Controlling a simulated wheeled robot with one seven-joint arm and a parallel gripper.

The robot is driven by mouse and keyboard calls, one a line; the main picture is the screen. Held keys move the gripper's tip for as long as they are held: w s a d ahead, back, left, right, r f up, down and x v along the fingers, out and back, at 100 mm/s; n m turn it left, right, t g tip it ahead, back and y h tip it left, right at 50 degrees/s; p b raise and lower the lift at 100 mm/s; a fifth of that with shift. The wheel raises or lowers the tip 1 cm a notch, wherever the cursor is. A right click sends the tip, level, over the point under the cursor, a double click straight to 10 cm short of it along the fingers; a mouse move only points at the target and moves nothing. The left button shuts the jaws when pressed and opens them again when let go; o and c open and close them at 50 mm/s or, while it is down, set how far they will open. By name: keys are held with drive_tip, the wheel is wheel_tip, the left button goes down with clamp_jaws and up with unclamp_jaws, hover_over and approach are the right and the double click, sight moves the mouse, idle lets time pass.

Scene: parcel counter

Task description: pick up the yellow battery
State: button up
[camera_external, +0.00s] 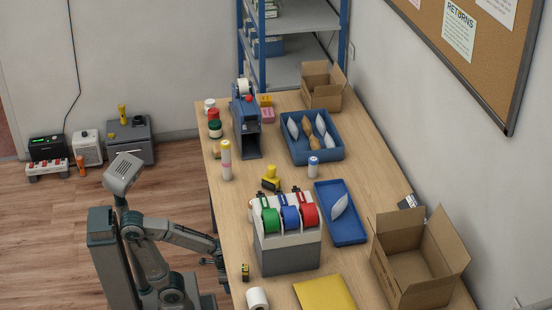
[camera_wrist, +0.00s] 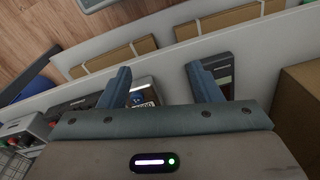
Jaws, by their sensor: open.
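A small upright yellow-and-black block (camera_external: 245,272) stands near the table's left edge in the external view. It may be the yellow battery, but it is too small to tell for sure. My gripper (camera_external: 220,262) is low beside that edge, to the left of the block and apart from it. In the wrist view my gripper (camera_wrist: 160,82) has its two blue-grey fingers spread wide, with nothing held between them. I cannot make out the yellow block in the wrist view.
A white roll (camera_external: 257,299) stands close to the block. A tape dispenser (camera_external: 288,255) with green, blue and red rolls is to its right, and a yellow envelope (camera_external: 325,293) lies at the front. The wrist view shows pale boards (camera_wrist: 232,42) and flat cardboard pieces (camera_wrist: 122,54).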

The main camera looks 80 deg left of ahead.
drive_tip(key=s+d+m+p, duration=0.2)
drive_tip(key=d+m, duration=1)
drive_tip(key=m, duration=1)
drive_tip(key=s+d+r+m+t+y+p, duration=0.15)
drive_tip(key=s+d+r+m+p, duration=0.35)
drive_tip(key=d+r+m+p, duration=0.8)
wheel_tip(320, 180, up, 33)
drive_tip(key=t+h+p, duration=0.2)
drive_tip(key=h+p, duration=0.1)
drive_tip(key=p, duration=2.3)
hover_over(245, 268)
drive_tip(key=s+a, duration=0.1)
drive_tip(key=s, duration=0.3)
drive_tip(key=shift+m, duration=0.4)
drive_tip(key=x, duration=0.2)
drive_tip(key=b+x, duration=0.1)
drive_tip(key=x, duration=0.5)
drive_tip(key=shift+s+a+f, duration=0.1)
drive_tip(key=shift+a+f, duration=0.1)
drive_tip(key=shift+a, duration=0.05)
drive_tip(key=shift+b+x, duration=1)
drive_tip(key=shift+x, duration=1.7)
